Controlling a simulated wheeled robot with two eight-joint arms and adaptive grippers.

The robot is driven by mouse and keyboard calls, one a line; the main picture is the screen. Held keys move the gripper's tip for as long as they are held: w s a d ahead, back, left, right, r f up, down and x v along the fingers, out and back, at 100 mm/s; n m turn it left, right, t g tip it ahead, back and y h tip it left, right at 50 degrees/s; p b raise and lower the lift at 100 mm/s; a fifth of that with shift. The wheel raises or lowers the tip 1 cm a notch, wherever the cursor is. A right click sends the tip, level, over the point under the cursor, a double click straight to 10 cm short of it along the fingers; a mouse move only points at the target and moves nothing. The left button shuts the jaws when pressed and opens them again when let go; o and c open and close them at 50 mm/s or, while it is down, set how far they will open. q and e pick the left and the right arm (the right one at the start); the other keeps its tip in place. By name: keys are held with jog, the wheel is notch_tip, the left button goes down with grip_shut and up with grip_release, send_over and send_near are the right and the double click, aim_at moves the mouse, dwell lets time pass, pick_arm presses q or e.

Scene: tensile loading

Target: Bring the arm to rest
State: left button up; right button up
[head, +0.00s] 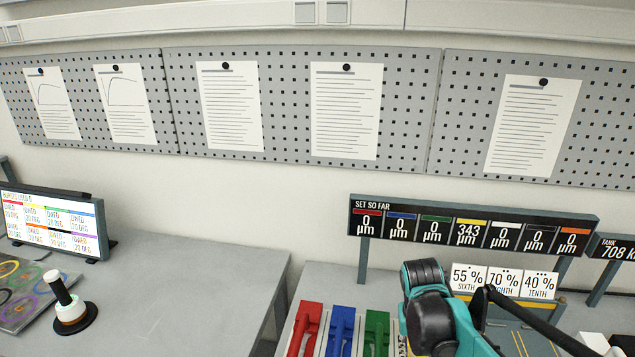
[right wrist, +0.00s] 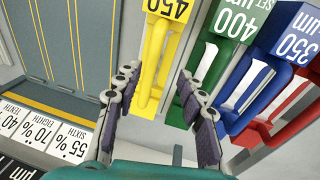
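My right gripper (right wrist: 158,78) is open in the right wrist view, its two dark padded fingers apart. A yellow lever (right wrist: 153,60) under a 450 label shows beyond and between the fingertips; I cannot tell whether they touch it. Green (right wrist: 210,75), blue (right wrist: 250,85) and red (right wrist: 290,100) levers stand to its right. In the head view my right arm (head: 430,305) is at the bottom, right of the red (head: 305,325), blue (head: 341,328) and green (head: 376,330) levers, and hides the yellow one. My left gripper is not in view.
A "SET SO FAR" display (head: 470,228) reads 343 µm under yellow and 0 elsewhere. Percent cards (head: 503,280) stand below it. At left are a screen (head: 55,222), a black-and-white upright handle (head: 68,303) and a mat with coloured rings (head: 25,292). Bare grey tabletop (head: 190,290) lies between.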

jog(key=s+a+n+t+y+b, duration=0.1)
jog(key=s+a+n+t+y, duration=0.1)
jog(key=s+a+t, duration=0.4)
jog(key=shift+s+a+r+t, duration=0.15)
jog(key=shift+s+a+t, duration=0.3)
jog(key=shift+s, duration=1.65)
